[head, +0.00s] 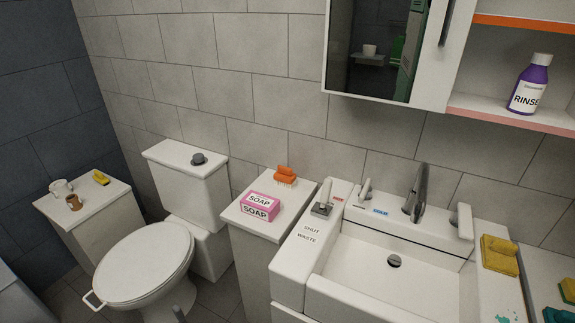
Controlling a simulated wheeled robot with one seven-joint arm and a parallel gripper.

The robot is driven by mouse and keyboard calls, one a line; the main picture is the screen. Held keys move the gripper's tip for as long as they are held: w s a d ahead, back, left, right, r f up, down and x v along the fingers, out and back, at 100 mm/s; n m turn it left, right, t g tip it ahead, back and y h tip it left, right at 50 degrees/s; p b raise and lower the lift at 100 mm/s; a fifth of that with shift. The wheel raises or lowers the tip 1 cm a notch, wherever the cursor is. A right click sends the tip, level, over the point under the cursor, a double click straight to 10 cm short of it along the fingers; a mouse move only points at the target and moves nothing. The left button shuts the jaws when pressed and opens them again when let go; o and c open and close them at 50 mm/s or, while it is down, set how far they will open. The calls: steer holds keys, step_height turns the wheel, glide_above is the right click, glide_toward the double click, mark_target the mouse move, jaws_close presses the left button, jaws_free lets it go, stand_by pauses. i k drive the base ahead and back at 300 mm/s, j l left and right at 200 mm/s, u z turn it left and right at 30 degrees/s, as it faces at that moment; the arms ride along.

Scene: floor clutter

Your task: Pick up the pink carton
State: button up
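The pink carton (259,208) is a small pink and white box with "SOAP" on its top and front. It lies flat near the front of the white cabinet top (239,220) between the toilet and the sink. Nothing covers it in the head view. I do not see my gripper clearly anywhere in this view. A small dark grey shape shows at the bottom edge, and I cannot tell what it is.
An orange brush (285,175) lies behind the carton. A white toilet (145,262) stands left, and a sink (385,275) with a tap (415,195) right. A mirrored cabinet (375,50) hangs above. A purple bottle (530,87) stands on a shelf.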

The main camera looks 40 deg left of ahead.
mark_target(258, 205)
steer(key=u, duration=1.65)
steer(key=i+j+z, duration=0.1)
steer(key=j, duration=0.25)
steer(key=i+j+z, duration=0.1)
steer(key=i+j, duration=0.4)
steer(key=j, duration=0.3)
steer(key=i+j+z, duration=0.15)
steer(key=j, duration=0.2)
steer(key=i+j+z, duration=0.1)
steer(key=j, duration=0.3)
steer(key=i+j+z, duration=0.1)
steer(key=i+j, duration=0.15)
steer(key=j, duration=0.2)
steer(key=i+j, duration=0.15)
steer(key=j, duration=0.3)
steer(key=i+j+z, duration=0.15)
steer(key=j, duration=0.25)
